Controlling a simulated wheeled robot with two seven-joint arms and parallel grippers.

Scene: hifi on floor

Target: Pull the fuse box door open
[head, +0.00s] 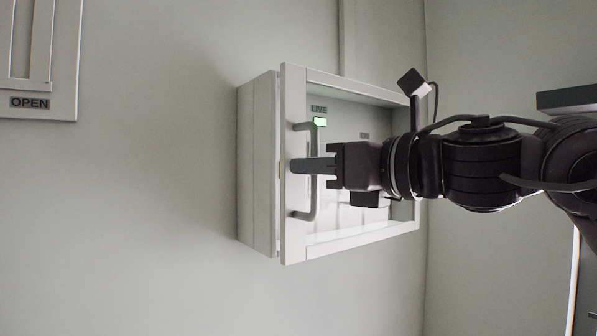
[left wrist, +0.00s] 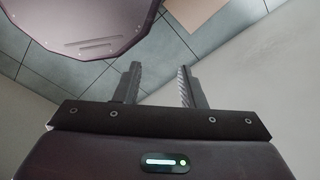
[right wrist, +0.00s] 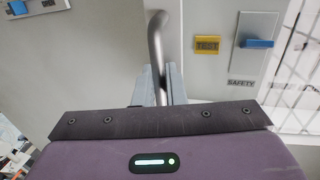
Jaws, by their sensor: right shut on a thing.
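The white fuse box (head: 257,165) is fixed to the wall in the head view. Its framed, windowed door (head: 293,100) faces right, with a dark seam between the door's left edge and the box body. A grey vertical bar handle (head: 315,205) is on the door's left side; it also shows in the right wrist view (right wrist: 156,40). My right gripper (head: 312,165) reaches in from the right and is shut on the handle's middle. In the left wrist view, my left gripper (left wrist: 158,85) is open and empty, away from the box.
A panel marked OPEN (head: 67,60) is on the wall at upper left. The wall left of the box is clear.

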